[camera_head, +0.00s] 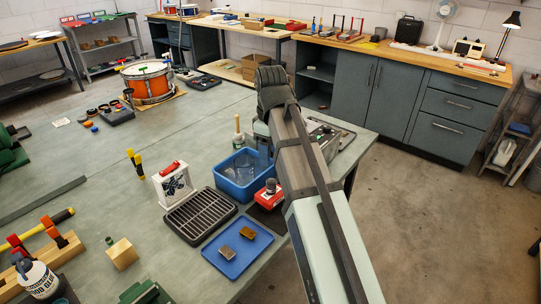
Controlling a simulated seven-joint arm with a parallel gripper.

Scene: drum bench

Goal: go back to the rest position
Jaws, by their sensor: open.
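My arm reaches from the bottom right up over the right side of the green-topped bench (110,165). Its dark ribbed joint is at the top, near the bench's right edge. My gripper's fingers do not show; the arm hides whatever is behind it. I see nothing held.
Near my arm are a blue bin (236,186), a black slotted rack (200,216), a blue tray (222,262) with two small blocks, and a red-based item (268,194). An orange drum (148,82) stands farther back. The bench's left middle is mostly clear.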

